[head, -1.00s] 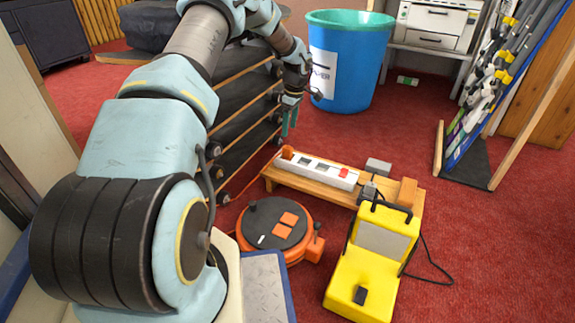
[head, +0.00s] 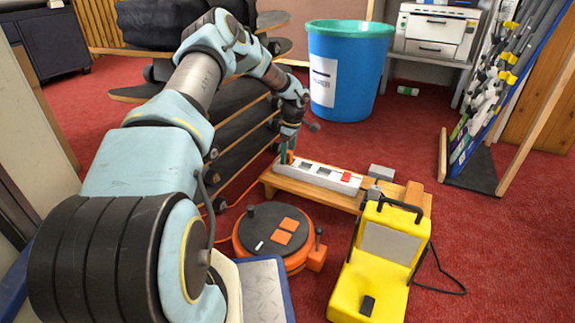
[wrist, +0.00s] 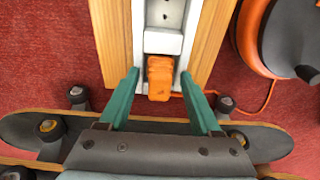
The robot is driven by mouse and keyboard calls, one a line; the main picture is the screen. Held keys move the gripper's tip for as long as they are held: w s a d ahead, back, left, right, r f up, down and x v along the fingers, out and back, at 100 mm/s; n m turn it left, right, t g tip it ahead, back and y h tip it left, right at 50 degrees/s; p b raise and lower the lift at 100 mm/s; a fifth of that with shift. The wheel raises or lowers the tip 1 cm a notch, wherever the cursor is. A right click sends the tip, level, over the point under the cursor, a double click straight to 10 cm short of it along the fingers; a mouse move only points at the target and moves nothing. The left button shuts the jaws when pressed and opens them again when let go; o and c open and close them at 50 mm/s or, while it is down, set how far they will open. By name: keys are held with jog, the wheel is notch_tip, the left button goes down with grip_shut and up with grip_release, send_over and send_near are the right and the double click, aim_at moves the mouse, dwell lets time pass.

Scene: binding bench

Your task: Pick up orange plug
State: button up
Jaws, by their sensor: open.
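The orange plug (wrist: 160,77) sits at the near end of a white power strip (wrist: 164,43) in the wrist view. My gripper (wrist: 162,80) is open, with one green finger on each side of the plug and a gap on both sides. In the head view my gripper (head: 286,156) is at the left end of the power strip (head: 318,176), and the plug (head: 291,157) is partly hidden behind a finger. An orange cord runs from the plug's end toward the orange cable reel (head: 276,238).
The strip lies on a low wooden bench (head: 338,198) with a grey block (head: 382,172) at its right. A yellow machine (head: 372,280) stands in front. A rack of skateboards (head: 232,130) is close beside my gripper. A blue bin (head: 345,80) stands behind.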

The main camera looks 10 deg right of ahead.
jog(key=shift+c, duration=0.2)
grip_shut()
dwell(0.4)
notch_tip(320, 180, up, 10)
jog(key=p, duration=0.5)
jog(key=c, duration=0.6)
grip_release()
jog(key=shift+c, duration=0.2)
grip_shut()
